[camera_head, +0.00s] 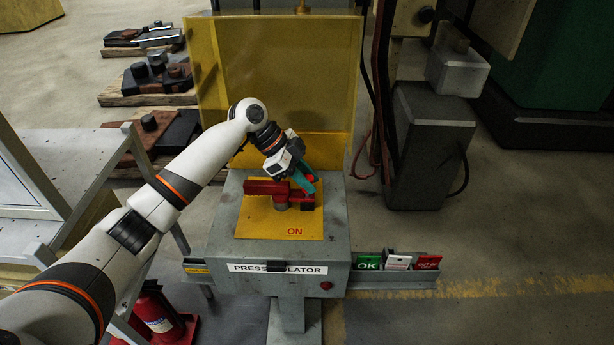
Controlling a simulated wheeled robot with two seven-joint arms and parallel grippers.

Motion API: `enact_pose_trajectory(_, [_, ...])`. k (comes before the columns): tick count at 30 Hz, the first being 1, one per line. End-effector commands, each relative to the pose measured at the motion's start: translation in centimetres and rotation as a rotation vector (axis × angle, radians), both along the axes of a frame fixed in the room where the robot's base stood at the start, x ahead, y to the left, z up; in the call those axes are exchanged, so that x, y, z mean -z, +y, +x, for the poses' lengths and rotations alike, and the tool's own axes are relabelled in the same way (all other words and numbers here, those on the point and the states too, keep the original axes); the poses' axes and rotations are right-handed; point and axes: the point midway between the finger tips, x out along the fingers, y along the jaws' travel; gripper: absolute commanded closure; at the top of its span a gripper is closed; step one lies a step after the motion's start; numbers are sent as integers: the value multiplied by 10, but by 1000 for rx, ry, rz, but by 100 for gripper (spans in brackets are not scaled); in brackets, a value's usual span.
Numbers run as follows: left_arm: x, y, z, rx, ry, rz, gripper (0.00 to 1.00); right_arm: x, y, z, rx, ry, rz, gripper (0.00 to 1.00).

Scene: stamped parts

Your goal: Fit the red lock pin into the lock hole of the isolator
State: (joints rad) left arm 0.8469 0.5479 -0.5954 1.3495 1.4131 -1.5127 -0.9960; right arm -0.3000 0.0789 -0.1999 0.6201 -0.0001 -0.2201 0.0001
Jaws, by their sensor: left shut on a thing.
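The isolator is a grey pedestal box (290,252) with a yellow top plate (257,222) marked ON. A red handle (264,187) lies across the plate on a grey hub. My left gripper (308,183) reaches in from the left, its teal fingers pointing down over the right end of the handle. It is shut on a small red piece, which looks like the red lock pin (311,178). The fingers hide most of the pin. The lock hole cannot be made out, nor whether the pin touches the isolator. My right gripper is out of view.
A yellow translucent guard panel (280,70) stands behind the isolator. A tray (395,280) with green, white and red cards is on its front right. Red extinguishers (160,318) stand lower left, a grey frame (60,140) left. Cables hang to the right.

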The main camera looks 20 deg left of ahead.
Motion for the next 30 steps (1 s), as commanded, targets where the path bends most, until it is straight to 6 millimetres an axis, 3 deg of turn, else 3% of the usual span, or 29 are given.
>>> enact_pose_trajectory(17, [15,0,0,0,0,-1,96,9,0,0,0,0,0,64])
enact_pose_trajectory(18, [14,0,0,0,-2,-1,69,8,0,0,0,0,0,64])
enact_pose_trajectory(22, [14,0,0,0,-2,-1,49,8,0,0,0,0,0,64])
enact_pose_trajectory(30, [14,0,0,-1,-1,0,49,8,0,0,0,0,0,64])
